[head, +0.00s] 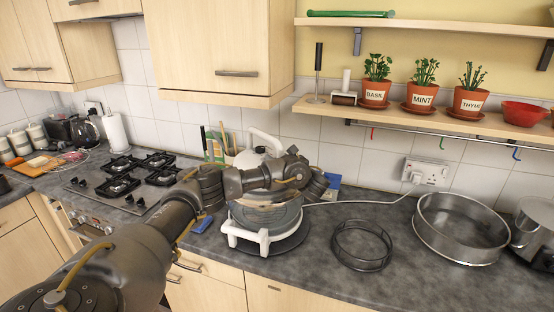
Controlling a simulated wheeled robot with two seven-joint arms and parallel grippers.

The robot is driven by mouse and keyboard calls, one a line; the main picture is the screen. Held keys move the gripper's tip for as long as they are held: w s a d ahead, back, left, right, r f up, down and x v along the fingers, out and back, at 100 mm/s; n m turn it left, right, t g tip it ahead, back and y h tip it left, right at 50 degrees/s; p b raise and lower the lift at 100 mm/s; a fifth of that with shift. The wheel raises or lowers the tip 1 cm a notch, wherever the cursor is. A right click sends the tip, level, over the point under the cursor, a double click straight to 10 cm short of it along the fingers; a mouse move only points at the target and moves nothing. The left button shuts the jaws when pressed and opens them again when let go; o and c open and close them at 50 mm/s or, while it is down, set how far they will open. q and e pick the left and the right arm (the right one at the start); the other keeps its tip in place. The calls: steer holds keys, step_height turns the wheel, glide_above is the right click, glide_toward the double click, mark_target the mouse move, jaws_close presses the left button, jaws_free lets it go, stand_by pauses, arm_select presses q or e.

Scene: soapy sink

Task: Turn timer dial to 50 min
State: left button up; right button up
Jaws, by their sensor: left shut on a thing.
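A round appliance with a clear bowl and a white footed base (233,229) stands on a dark round mat at the middle of the counter. My left arm reaches across its top from the left. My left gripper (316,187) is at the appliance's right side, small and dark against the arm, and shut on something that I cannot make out. The timer dial and its marks cannot be told apart in this view; my arm hides part of the appliance. My right gripper is not in view.
A dark wire ring (362,246) and a large steel ring (462,228) lie to the right, with a steel pot (535,229) beyond. A white cord runs to the wall socket (425,172). A gas hob (130,181) is at the left. Potted herbs stand on the shelf (440,120) above.

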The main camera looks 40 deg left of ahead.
arm_select(q)
steer(key=shift+s+a+f+m+t+h+b, duration=0.15)
steer(key=shift+m+t+h+b, duration=0.15)
steer(key=shift+m+t+b, duration=0.4)
steer(key=shift+t, duration=0.5)
steer(key=o, duration=1)
steer(key=shift+c, duration=0.2)
